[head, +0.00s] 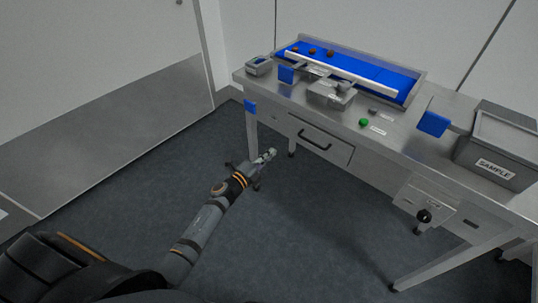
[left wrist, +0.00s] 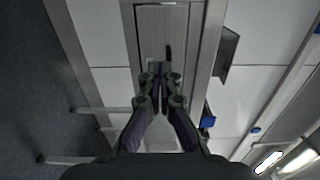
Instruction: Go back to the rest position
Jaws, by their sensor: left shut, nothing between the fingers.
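My left gripper (head: 268,155) is in front of the steel bench, low over the dark floor and apart from the bench. In the left wrist view its fingers (left wrist: 160,75) are together and empty. My left arm reaches out from the lower left of the head view. My right gripper is not in view.
The steel bench (head: 290,98) carries a blue belt (head: 370,72) with several brown dates, a green button (head: 364,122) and a grey SAMPLE box (head: 490,165). A drawer (head: 322,146) with a black handle is under it. The floor (head: 130,185) to the left is clear, before a door.

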